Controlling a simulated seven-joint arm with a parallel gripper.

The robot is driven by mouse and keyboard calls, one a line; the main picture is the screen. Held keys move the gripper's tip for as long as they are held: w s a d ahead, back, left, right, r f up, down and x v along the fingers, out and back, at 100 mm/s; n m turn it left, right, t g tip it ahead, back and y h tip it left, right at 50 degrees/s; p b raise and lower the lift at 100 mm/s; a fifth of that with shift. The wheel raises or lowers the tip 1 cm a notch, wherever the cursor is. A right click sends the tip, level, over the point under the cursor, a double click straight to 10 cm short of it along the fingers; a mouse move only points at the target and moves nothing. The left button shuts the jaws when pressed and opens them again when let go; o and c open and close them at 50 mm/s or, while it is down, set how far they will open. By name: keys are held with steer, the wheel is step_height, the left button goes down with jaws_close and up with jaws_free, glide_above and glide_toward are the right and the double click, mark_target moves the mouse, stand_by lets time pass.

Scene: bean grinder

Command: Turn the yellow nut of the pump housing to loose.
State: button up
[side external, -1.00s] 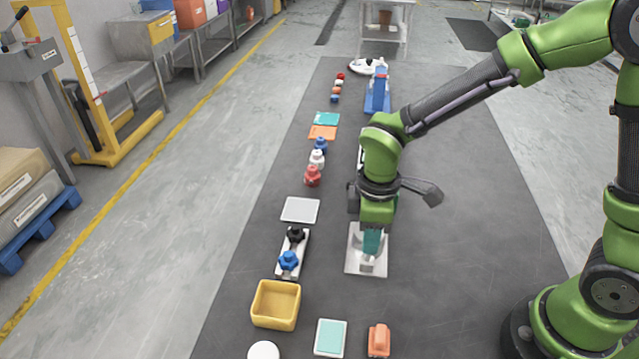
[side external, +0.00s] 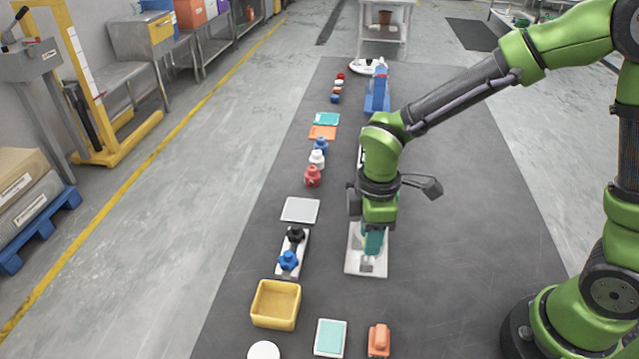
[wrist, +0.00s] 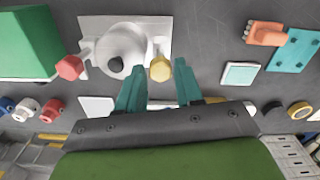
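The pump housing is a pale rounded body (wrist: 118,52) on a white base plate (wrist: 158,24) in the wrist view. A yellow nut (wrist: 160,68) is on its right side and a red nut (wrist: 69,67) on its left. My gripper (wrist: 159,65) has two teal fingers, spread apart, with the yellow nut between or just beyond their tips; I cannot tell whether they touch it. In the side external view, my gripper (side external: 371,252) is low over the white plate (side external: 355,262) and hides most of the housing and the yellow nut.
On the dark mat stand a yellow bin (side external: 276,305), a rail with black and blue knobs (side external: 289,262), a teal-topped pad (side external: 330,338) and an orange block (side external: 379,340). A green box (wrist: 28,42) is left of the housing in the wrist view. Bare mat lies right of the plate.

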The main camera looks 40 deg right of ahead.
steer(key=shift+o, duration=1.3)
steer(key=shift+r, duration=0.1)
step_height(320, 180, up, 17)
